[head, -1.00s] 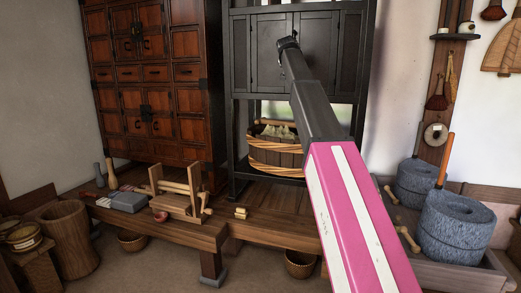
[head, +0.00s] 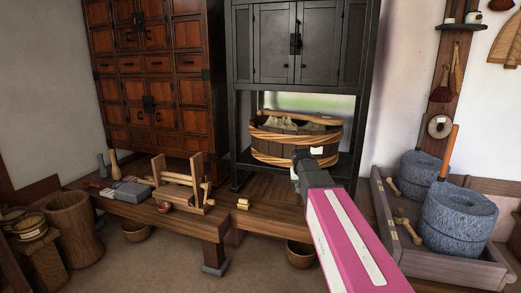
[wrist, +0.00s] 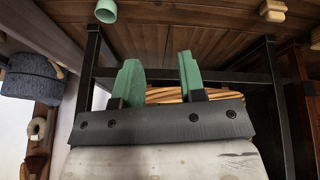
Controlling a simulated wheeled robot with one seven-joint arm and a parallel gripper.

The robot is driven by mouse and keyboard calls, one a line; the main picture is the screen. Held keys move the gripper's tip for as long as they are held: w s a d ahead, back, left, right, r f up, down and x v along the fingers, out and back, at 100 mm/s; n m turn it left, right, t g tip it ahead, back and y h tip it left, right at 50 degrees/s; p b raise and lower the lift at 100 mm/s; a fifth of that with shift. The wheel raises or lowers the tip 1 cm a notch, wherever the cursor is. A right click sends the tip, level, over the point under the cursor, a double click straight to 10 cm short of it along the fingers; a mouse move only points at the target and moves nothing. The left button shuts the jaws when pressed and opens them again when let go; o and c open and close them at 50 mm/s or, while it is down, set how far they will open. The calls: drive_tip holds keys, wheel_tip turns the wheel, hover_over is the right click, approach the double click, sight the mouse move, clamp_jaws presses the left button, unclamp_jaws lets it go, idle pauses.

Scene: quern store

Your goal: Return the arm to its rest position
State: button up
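My arm shows in the head view as a pink and white link with a dark end (head: 302,158) in front of the slatted tub. Wooden boards and part of a woven rim (wrist: 165,94) show beyond the fingers.
A black cabinet (head: 270,45) holds a wooden tub (head: 280,150) on its lower shelf. A low wooden bench (head: 262,220) carries a wooden frame (head: 185,182). Stone querns (head: 458,225) stand in a wooden trough at right.

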drive_tip(key=s+f+g, duration=0.2)
drive_tip(key=s+f, duration=0.7)
drive_tip(key=s, duration=0.3)
drive_tip(key=s+f+g+y, duration=0.1)
drive_tip(key=s+f+g, duration=0.1)
drive_tip(key=s+f, duration=0.7)
drive_tip(key=s, duration=0.4)
drive_tip(key=shift+s+f+n+g, duration=0.2)
drive_tip(key=shift+s+n+g, duration=0.1)
drive_tip(key=shift+n, duration=0.1)
